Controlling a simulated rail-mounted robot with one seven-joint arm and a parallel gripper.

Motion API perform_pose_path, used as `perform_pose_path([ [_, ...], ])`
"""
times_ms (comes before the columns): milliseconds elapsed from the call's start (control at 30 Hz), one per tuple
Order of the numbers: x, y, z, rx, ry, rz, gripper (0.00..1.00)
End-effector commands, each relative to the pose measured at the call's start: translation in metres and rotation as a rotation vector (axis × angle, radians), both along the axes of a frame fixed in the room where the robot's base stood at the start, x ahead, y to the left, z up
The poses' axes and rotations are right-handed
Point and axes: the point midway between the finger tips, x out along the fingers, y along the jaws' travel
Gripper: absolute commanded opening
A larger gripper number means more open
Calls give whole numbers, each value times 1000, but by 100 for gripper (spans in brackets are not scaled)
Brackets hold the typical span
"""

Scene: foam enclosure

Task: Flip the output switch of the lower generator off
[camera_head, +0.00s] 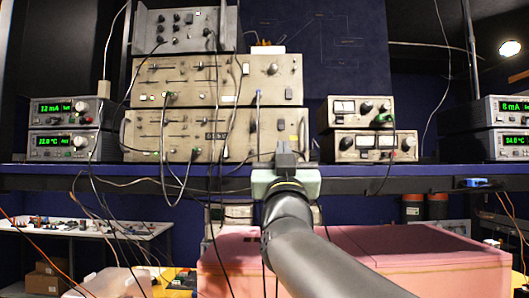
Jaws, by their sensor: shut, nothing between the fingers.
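Two wide beige generators are stacked on the blue shelf. The lower generator (190,137) has a row of sliders, a small dark display and several plugged cables on its front. The upper generator (205,80) rests on it and has a dark switch near its right end. My gripper (287,149) is shut and empty, in front of the lower right part of the lower generator. It covers part of that panel, and the output switch cannot be made out there. I cannot tell whether my fingertips touch the panel.
The blue shelf (60,171) runs across. Cables hang in front of the generators and over its edge. Small meter units (361,146) stand to the right, and green-lit displays (62,146) stand at both sides. Pink foam (430,262) lies below, under my arm.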

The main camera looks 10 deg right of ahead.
Motion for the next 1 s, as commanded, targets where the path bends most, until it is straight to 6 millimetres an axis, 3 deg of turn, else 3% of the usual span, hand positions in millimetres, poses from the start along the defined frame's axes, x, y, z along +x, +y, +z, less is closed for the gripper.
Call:
perform_pose_path([
  [100, -15, 3, -22, -1, -1, 1, 0],
  [367, -28, 7, -36, 0, -1, 0, 0],
  [900, -28, 7, -36, 1, -1, 1, 0],
  [1000, -17, 10, -58, -5, 80, 29, 0],
])
